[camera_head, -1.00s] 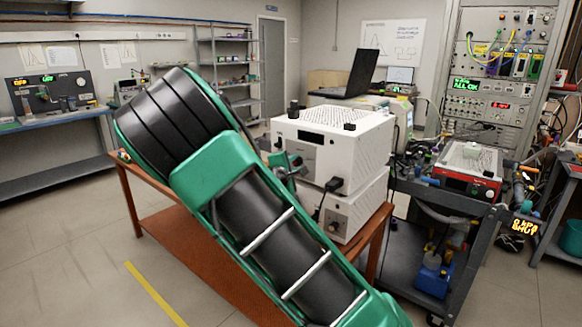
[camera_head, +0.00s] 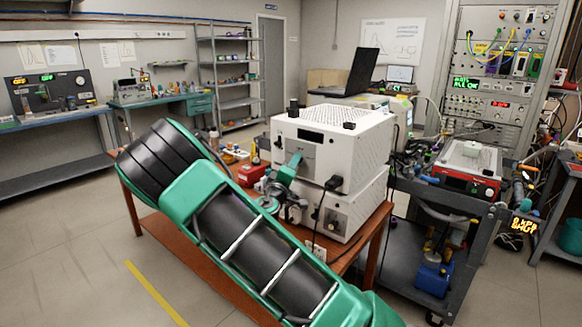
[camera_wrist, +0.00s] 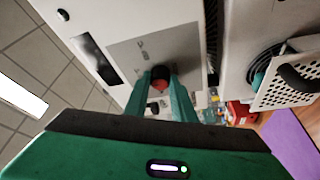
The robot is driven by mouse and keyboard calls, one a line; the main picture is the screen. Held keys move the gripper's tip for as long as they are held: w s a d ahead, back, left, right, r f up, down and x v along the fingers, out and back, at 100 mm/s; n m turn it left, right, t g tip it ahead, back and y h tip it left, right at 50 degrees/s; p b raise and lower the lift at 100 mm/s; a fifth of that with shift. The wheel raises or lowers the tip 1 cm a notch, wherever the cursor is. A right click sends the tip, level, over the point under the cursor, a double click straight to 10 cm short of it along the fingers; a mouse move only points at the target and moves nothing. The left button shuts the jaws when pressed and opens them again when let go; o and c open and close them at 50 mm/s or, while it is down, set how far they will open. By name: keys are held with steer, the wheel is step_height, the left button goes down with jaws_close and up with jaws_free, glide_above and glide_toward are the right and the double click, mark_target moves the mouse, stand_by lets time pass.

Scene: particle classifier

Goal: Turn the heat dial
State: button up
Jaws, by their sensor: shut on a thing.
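In the head view, my gripper (camera_head: 294,162) reaches the front of the upper white box (camera_head: 340,140), and the dial is hidden there. The dial's markings are too small to read.
The white box stands on another white box (camera_head: 345,208) on a brown table (camera_head: 372,240). A red object (camera_head: 250,175) and small items lie on the table behind my arm. A grey cart (camera_head: 440,190) stands to the right. A black cable hangs from the upper box.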

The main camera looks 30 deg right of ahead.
steer(key=shift+s+f+m, duration=0.15)
steer(key=shift+f+m, duration=0.15)
steer(key=shift+f, duration=0.1)
steer(key=o, duration=0.8)
steer(key=shift+o, duration=1.3)
steer(key=shift+r, duration=0.15)
steer(key=v, duration=1)
steer(key=shift+a, duration=0.35)
steer(key=shift+s+d, duration=0.1)
